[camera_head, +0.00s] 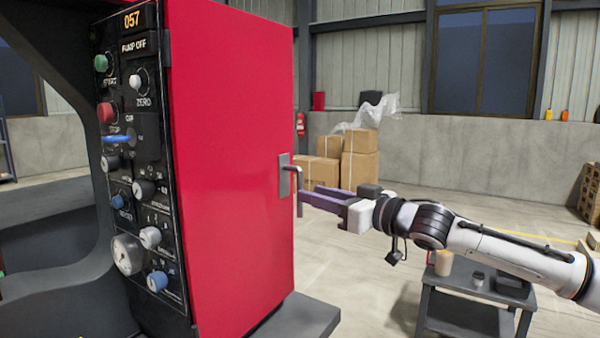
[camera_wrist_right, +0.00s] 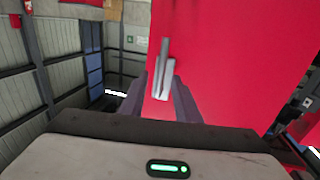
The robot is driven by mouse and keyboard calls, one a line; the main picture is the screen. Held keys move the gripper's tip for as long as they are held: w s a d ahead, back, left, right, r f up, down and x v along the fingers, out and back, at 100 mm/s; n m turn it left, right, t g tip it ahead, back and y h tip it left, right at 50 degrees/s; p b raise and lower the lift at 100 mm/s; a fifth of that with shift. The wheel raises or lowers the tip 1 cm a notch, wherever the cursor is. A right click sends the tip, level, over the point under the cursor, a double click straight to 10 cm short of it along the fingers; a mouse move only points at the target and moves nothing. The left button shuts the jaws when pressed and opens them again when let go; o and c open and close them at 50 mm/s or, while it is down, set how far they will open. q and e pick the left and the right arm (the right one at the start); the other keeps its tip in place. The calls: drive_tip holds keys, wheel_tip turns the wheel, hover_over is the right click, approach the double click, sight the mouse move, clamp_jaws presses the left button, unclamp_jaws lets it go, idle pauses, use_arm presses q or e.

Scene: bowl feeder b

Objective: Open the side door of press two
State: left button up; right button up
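The red side door (camera_head: 235,150) of the press appears shut, flush beside the black control panel. Its grey metal handle (camera_head: 285,178) is near the right edge of the door. My right gripper (camera_head: 305,197) comes in from the right, with its purple-grey fingertips close to the handle's lower part. In the right wrist view the fingers (camera_wrist_right: 158,93) are apart. The handle (camera_wrist_right: 164,75) shows in the gap between them, against the red door (camera_wrist_right: 230,50). I cannot tell whether a finger touches it. My left gripper is not in view.
The control panel (camera_head: 140,180) carries knobs, buttons and a gauge. A dark grey cart (camera_head: 465,315) with small items stands below my right arm. Cardboard boxes (camera_head: 360,165) are farther back. The floor right of the door looks mostly clear.

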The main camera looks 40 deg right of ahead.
drive_tip(key=shift+w+a+p, duration=0.2)
drive_tip(key=shift+w+p, duration=0.25)
drive_tip(key=shift+w, duration=0.45)
drive_tip(key=shift+w+a+p, duration=0.2)
drive_tip(key=shift+w+p, duration=0.3)
drive_tip(key=shift+w, duration=0.35)
drive_tip(key=shift+w+a+p, duration=0.2)
drive_tip(key=shift+w+p, duration=0.25)
drive_tip(key=shift+w, duration=0.45)
drive_tip(key=shift+c, duration=0.2)
clamp_jaws()
